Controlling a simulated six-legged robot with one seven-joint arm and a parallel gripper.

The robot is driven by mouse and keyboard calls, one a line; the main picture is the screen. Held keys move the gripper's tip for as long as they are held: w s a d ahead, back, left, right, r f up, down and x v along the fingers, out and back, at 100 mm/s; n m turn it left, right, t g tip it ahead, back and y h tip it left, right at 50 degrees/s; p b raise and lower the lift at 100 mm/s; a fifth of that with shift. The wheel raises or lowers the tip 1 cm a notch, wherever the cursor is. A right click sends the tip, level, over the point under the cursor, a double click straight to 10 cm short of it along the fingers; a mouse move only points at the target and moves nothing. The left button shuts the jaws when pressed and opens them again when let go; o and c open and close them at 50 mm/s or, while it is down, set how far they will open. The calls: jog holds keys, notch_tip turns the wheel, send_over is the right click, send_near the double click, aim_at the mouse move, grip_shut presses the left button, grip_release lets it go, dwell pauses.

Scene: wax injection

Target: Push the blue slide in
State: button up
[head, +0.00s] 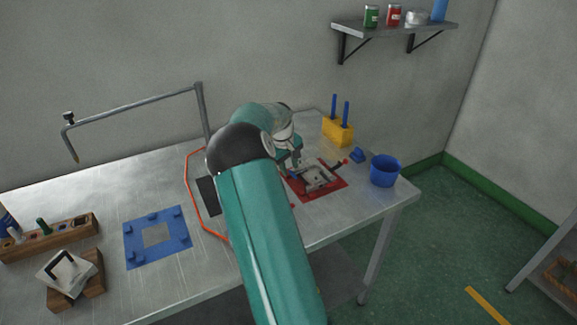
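A grey metal mould (318,178) sits on a red plate (330,192) towards the right of the table. A small dark blue part (292,174) shows at the mould's left side, close below my gripper; it may be the blue slide, but it is too small to tell how far in it sits. A red-tipped part (343,163) sticks out at the mould's right side. My gripper (296,162) points down at the mould's back left, partly hidden by my arm. I cannot tell whether its fingers touch anything or how far apart they are.
A yellow block (338,131) with two blue pins, a small blue piece (357,155) and a blue cup (384,171) stand right of the mould. A blue plate (157,238), wooden rack (48,238) and bent metal pole (135,104) are to the left. An orange cable (190,190) lies behind my arm.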

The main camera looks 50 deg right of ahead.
jog(key=shift+r, duration=0.1)
notch_tip(320, 180, up, 13)
jog(key=a, duration=0.2)
jog(key=shift+a+r, duration=0.2)
jog(key=shift+a, duration=0.1)
jog(key=shift+w, duration=0.15)
